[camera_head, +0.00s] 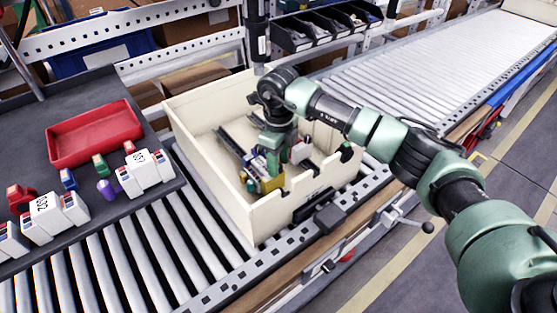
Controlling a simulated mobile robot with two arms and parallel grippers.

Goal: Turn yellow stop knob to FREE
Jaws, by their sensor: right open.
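I cannot make out a yellow stop knob or a FREE mark for certain. A small yellow part (271,184) shows low in the cream crate (240,213), too small to identify. My right gripper (270,168) reaches down into this crate, close to the yellow part, among several small items. It is open; its fingertips are partly hidden, and I cannot tell whether they touch anything. A grey lever fitting with a black ball end (427,227) sits on the conveyor's near side, apart from the gripper. My left gripper is out of view.
The crate stands on a roller conveyor (150,240). On the left, a dark table (25,120) holds a red tray (95,134), labelled white blocks and small coloured parts. Black bins (325,30) stand behind. My right arm crosses above the crate's right side.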

